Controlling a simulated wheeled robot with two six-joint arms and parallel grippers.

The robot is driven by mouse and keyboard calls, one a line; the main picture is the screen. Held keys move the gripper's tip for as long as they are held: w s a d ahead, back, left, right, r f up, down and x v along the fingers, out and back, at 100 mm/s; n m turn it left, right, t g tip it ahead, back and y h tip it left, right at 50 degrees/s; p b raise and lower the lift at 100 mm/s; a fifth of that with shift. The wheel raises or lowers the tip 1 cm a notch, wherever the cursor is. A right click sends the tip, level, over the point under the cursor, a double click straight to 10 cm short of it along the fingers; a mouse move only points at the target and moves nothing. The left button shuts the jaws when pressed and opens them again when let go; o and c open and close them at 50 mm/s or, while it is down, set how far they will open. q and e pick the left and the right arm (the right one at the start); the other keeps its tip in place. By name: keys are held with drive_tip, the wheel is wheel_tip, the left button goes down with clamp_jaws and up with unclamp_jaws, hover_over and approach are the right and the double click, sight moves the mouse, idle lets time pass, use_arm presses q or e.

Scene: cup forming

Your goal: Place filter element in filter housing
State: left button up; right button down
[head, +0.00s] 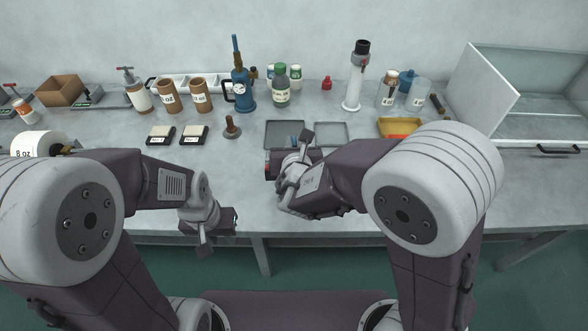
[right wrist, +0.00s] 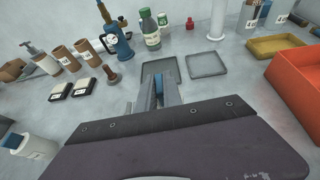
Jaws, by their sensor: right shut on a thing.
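My right gripper (right wrist: 158,92) is shut on a small blue piece (right wrist: 159,87), mostly hidden between the fingers. In the head view the right gripper (head: 294,146) is over the near edge of a dark grey tray (head: 275,128), where a bit of blue shows. I cannot tell whether the piece touches the tray or is the filter element. My left gripper (head: 206,232) hangs empty-looking at the table's front edge; its jaws are not clear. No part is plainly the filter housing; a white upright column with a black top (head: 354,85) stands at the back.
A second grey tray (head: 331,133) lies to the right, with a yellow tray (head: 400,125) and a red-orange bin (right wrist: 297,82) beyond. A blue pump-like device (head: 243,88), a green bottle (head: 281,85) and brown cups (head: 168,95) line the back. A brown-handled tamper (head: 231,126) stands left.

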wheel_tip(320, 180, down, 2)
drive_tip(key=shift+f, duration=0.2)
drive_tip(key=shift+s+f, duration=0.3)
drive_tip(key=shift+f, duration=0.15)
wheel_tip(320, 180, down, 4)
drive_tip(key=shift+w+r+b, duration=0.15)
drive_tip(key=shift+b, duration=0.35)
